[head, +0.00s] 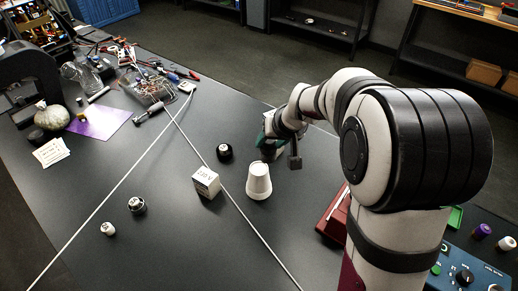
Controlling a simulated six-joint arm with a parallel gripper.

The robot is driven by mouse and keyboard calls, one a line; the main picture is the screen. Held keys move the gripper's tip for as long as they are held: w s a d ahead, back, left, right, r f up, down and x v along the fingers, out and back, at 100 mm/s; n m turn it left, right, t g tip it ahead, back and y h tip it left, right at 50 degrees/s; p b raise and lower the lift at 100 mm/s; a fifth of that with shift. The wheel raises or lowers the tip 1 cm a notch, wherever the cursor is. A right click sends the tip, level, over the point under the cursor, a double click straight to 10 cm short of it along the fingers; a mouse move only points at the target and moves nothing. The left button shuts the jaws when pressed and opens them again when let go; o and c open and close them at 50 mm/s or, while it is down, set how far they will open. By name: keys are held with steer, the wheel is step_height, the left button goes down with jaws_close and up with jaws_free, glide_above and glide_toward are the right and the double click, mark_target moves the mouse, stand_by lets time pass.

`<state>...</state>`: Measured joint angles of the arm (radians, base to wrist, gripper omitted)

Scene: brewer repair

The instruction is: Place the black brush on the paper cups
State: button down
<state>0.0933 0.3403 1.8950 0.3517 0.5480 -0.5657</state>
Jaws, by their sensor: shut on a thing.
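The white paper cups (258,181) stand upside down in a stack on the dark table, wider at the bottom. My gripper (270,150) is low over the table, just behind the stack and slightly to its right. It is small and partly hidden by its own wrist. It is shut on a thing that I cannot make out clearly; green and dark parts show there. I cannot tell for sure which dark part is the black brush. The top of the stack looks bare, and I cannot tell whether the gripper touches it.
A white box (206,183) and a black round piece (224,153) stand left of the cups. Two small round parts (137,205) lie farther left. A red case (333,215) and a blue control panel (470,262) are at right. Tools and a wire tray (148,88) lie at the back.

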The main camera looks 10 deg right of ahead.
mark_target(261, 155)
steer(key=shift+w+a+f, duration=0.3)
steer(key=shift+a+f, duration=0.15)
steer(key=shift+a, duration=0.1)
steer(key=shift+w+a+f, duration=0.25)
steer(key=shift+a+f, duration=0.15)
steer(key=shift+a, duration=0.15)
steer(key=shift+f, duration=1.9)
steer(key=shift+c, duration=1.4)
jaws_free()
steer(key=shift+f, duration=0.15)
